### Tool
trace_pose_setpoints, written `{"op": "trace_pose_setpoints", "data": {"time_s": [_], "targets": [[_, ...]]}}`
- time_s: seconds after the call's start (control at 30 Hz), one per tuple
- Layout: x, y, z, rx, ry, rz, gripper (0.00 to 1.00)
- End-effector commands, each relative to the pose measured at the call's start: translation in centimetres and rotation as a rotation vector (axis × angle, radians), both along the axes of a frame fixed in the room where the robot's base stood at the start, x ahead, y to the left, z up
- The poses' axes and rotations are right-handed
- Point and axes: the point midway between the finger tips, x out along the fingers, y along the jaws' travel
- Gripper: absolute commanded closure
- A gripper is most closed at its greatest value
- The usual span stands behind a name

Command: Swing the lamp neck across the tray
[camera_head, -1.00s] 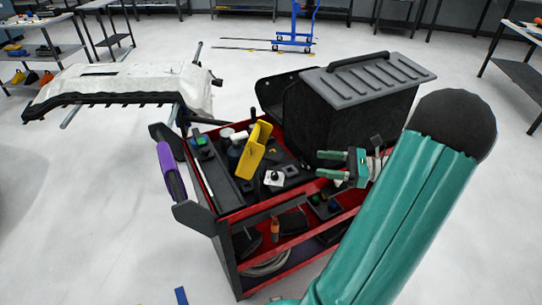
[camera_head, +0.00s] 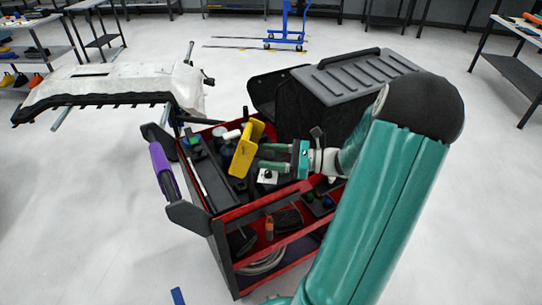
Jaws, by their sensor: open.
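The red-edged tray (camera_head: 239,211) is the top of a tool cart and holds several tools and parts. A yellow piece (camera_head: 244,150) stands tilted in the tray. My gripper (camera_head: 261,156) is open over the tray, its two green fingers pointing left. The fingertips are close to the right side of the yellow piece; I cannot tell whether they touch it. A white block with a dark knob (camera_head: 267,177) sits just below the fingers. I cannot make out a lamp neck for certain. My arm hides the right end of the cart.
A black case with a ribbed grey lid (camera_head: 365,72) stands behind the tray. A purple-gripped handle (camera_head: 161,169) sticks out at the cart's left. A white bumper (camera_head: 105,82) rests on a stand at the left. The floor in front is mostly clear.

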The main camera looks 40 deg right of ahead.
Motion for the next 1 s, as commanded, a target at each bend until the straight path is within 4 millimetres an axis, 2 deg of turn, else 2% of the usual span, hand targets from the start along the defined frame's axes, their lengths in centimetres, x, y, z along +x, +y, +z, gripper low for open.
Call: {"op": "trace_pose_setpoints", "data": {"time_s": [0.23,0.5,1.0], "targets": [[0.06,0.04,0.0,0.0,0.0,0.0,0.48],[0.04,0.03,0.0,-0.001,-0.001,0.0,1.0],[0.22,-0.56,0.0,-0.001,0.0,-0.017,1.0]]}}
